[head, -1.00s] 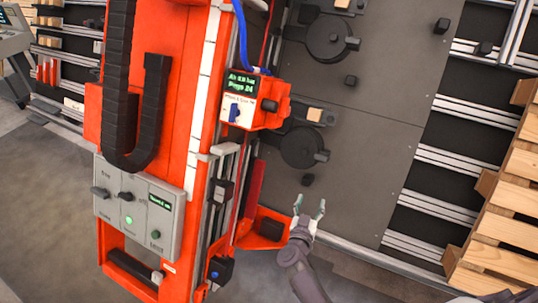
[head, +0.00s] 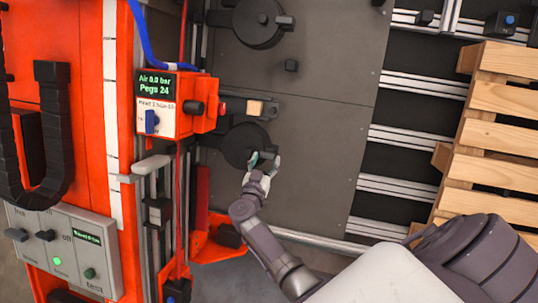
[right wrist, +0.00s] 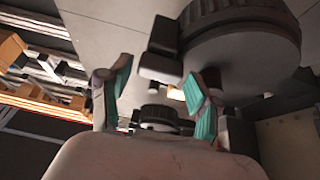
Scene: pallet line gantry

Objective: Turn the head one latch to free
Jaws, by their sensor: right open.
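A white label plate (head: 156,118) on the orange head box, under a green display reading "Air 0.0 bar Pegs 24", reads "Head 1" and carries a blue lever (head: 152,121). My right gripper (head: 266,166) is away from it, at the lower black disc (head: 243,146) on the grey board. In the right wrist view my right gripper (right wrist: 160,92) is open, its teal pads apart. The disc (right wrist: 240,50) and its black block (right wrist: 161,62) are close beyond the pads; I cannot tell whether they touch. My left gripper is not in view.
A second black disc (head: 263,20) is higher on the grey board (head: 330,110). A small tan block (head: 255,108) sits above the lower disc. A grey control panel (head: 65,245) is at lower left. A wooden pallet (head: 500,130) stands at right.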

